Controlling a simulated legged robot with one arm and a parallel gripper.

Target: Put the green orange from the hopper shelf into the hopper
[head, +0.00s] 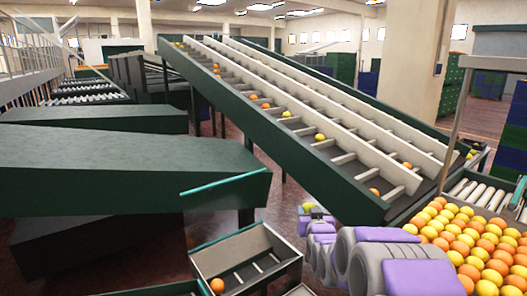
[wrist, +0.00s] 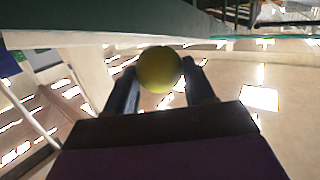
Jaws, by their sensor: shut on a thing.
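The green orange is a yellow-green fruit (wrist: 158,69), held between the two dark fingers of my gripper (wrist: 160,82) in the wrist view. In the head view the fruit (head: 308,206) shows at the tip of my gripper (head: 316,213), low and right of centre. A grey open box with a dark slatted floor (head: 277,246) stands left of my gripper and looks like the hopper. An orange fruit (head: 217,286) lies in its near left corner. My gripper is to the right of this box, not over it. I cannot tell which surface is the hopper shelf.
A sloped conveyor (head: 290,150) with several fruits rises behind my gripper. A large dark green housing (head: 110,165) with a teal edge fills the left. A mass of orange and yellow fruit (head: 475,240) lies at the right, beside my arm. Floor shows behind the box.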

